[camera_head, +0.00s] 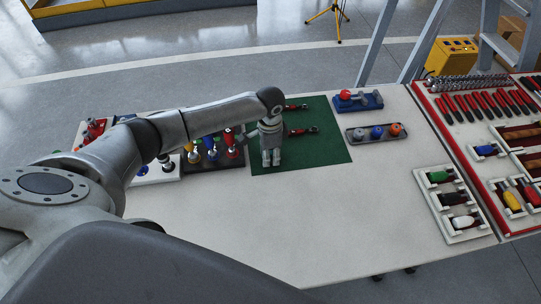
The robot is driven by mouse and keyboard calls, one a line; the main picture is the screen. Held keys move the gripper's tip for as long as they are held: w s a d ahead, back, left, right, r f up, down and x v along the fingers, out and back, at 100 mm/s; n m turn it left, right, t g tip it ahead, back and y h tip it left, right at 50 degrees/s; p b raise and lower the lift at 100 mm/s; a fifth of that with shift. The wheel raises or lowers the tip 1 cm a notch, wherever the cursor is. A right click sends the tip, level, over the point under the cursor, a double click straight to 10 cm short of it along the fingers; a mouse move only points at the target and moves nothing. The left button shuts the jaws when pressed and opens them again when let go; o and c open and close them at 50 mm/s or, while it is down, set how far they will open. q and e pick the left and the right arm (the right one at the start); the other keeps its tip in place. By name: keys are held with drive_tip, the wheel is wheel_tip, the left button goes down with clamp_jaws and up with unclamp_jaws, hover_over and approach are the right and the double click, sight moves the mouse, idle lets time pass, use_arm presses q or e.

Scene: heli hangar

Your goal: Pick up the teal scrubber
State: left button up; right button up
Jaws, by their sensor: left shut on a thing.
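My left gripper (271,160) points down over the dark green mat (325,150). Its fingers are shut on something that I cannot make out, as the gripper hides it. I cannot pick out the teal scrubber anywhere in the view. It may be hidden by the gripper or my arm. Two small red-and-dark tools lie on the mat: one at the back (297,107) and one right of the gripper (304,131). My right gripper is not in view.
Left of the mat, a dark rack (212,164) holds several colourful-topped tools. A blue tray (358,102) and a grey tray (376,133) stand right of it. A holder (453,204) of coloured items is at the right. The white table's front middle (290,225) is clear.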

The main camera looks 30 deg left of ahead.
use_arm(q)
drive_tip(key=shift+r, duration=0.1)
drive_tip(key=shift+r, duration=0.5)
drive_tip(key=d+r+b, duration=0.3)
drive_tip(key=d+r, duration=0.9)
drive_tip(key=d, duration=0.2)
drive_tip(key=shift+s+b, duration=0.15)
drive_tip(key=shift+b, duration=0.15)
drive_tip(key=shift+f, duration=0.1)
